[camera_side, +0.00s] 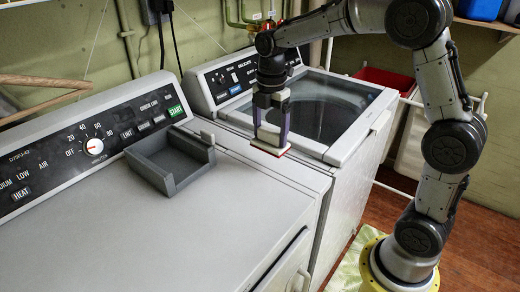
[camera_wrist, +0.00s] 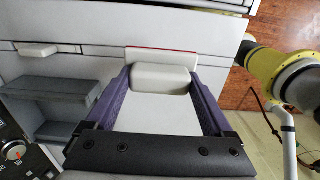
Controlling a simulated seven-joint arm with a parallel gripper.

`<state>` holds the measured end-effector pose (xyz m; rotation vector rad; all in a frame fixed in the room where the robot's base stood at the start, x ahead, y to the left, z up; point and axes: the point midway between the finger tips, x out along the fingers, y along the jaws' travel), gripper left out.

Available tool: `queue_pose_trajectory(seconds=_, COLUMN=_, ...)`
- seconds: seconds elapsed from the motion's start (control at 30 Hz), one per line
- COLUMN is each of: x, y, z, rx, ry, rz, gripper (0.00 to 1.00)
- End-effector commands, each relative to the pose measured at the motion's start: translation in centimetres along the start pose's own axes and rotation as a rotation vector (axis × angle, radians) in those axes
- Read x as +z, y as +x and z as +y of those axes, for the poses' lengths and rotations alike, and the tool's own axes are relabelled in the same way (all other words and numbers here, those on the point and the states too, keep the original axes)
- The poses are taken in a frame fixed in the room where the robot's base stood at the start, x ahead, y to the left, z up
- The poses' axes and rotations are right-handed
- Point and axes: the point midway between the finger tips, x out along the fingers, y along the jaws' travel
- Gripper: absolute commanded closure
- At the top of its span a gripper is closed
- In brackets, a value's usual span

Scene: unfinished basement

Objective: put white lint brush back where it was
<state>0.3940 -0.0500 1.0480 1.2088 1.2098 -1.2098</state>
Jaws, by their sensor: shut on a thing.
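The white lint brush (camera_side: 268,147) has a pale handle and a flat head with a red edge. My gripper (camera_side: 271,122) points down and is shut on it. In the side view the brush appears over the near left part of the washer, close to the seam between the two machines. In the wrist view the brush (camera_wrist: 160,78) sits between the purple fingers of my gripper (camera_wrist: 162,88). I cannot tell exactly how high it is. An open grey tray (camera_side: 172,181) stands on the dryer top, left of the brush, and looks empty. The tray (camera_wrist: 55,88) also shows in the wrist view.
A small pale block (camera_side: 207,137) is beside the tray. The washer (camera_side: 345,157) has a dark glass lid. A red bin (camera_side: 385,78) stands behind it at right.

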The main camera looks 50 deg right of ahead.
Motion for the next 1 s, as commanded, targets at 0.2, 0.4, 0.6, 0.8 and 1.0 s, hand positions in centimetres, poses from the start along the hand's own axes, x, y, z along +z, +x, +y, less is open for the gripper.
queue_pose_trajectory(seconds=0.2, x=0.3, y=2.9, z=2.4, rx=-0.001, ry=0.0, rz=0.0, gripper=0.66)
queue_pose_trajectory(seconds=0.4, x=0.4, y=4.2, z=3.4, rx=-0.001, ry=-0.001, rz=0.0, gripper=0.66)
queue_pose_trajectory(seconds=0.6, x=0.4, y=6.8, z=3.6, rx=-0.002, ry=-0.001, rz=0.0, gripper=0.66)
queue_pose_trajectory(seconds=0.8, x=0.4, y=7.4, z=3.6, rx=0.001, ry=-0.001, rz=0.0, gripper=0.66)
queue_pose_trajectory(seconds=1.0, x=0.4, y=7.5, z=3.6, rx=0.001, ry=-0.001, rz=0.0, gripper=0.66)
